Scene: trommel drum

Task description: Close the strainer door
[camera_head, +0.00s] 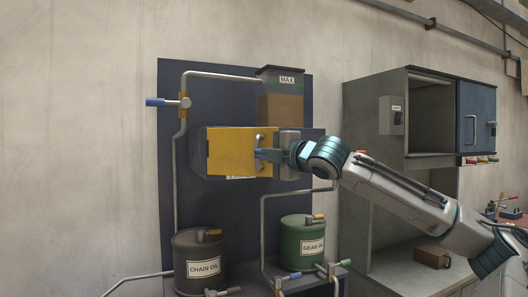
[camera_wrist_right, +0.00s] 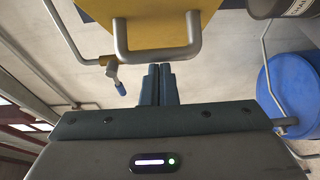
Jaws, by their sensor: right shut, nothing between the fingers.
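The strainer door is a yellow panel (camera_head: 228,153) on the dark box in the middle of the head view. Its grey bar handle (camera_head: 260,143) stands near the door's right edge. In the wrist view the yellow door (camera_wrist_right: 155,14) is at the top, with the U-shaped handle (camera_wrist_right: 157,54) across it. My right gripper (camera_head: 260,155) is at the handle, reaching in from the right. Its fingers (camera_wrist_right: 159,70) are together and empty, with their tips just by the handle bar; I cannot tell whether they touch it. My left gripper is not in view.
A dark chain oil drum (camera_head: 200,264) and a green gear oil drum (camera_head: 302,244) stand below. A pipe with a blue-handled valve (camera_head: 160,102) runs at the upper left. A grey cabinet (camera_head: 423,88) with an open compartment stands right, behind my right arm.

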